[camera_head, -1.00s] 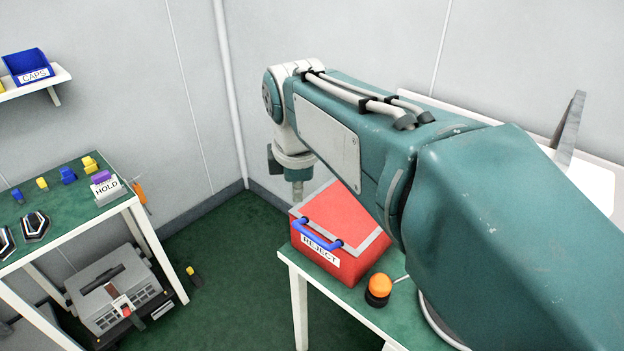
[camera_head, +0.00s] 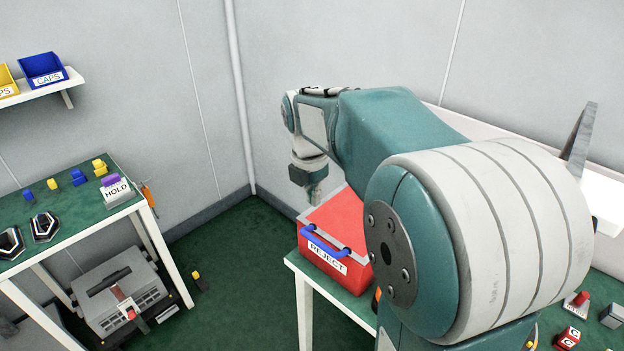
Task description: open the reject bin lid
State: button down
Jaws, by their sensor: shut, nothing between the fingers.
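The red reject bin (camera_head: 341,221) stands on a green-topped table at the centre. Its lid is down, with a grey rim and a blue handle (camera_head: 325,246) along the front edge above the white REJECT label (camera_head: 327,258). My gripper (camera_head: 314,196) points down over the bin's back left corner, behind the handle. It is shut and empty. I cannot tell whether its tip touches the lid. My arm hides the right part of the bin.
A green-topped table (camera_head: 75,210) with the HOLD block (camera_head: 116,191) and small blue and yellow parts stands at left. A grey case (camera_head: 120,287) sits beneath it. A red-topped button (camera_head: 577,303) and red blocks lie at lower right.

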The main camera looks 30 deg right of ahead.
jog(key=d, duration=0.1)
jog(key=w+d+f, duration=0.1)
jog(key=d, duration=0.2)
jog(key=shift+w+f, duration=0.15)
dwell(1.6)
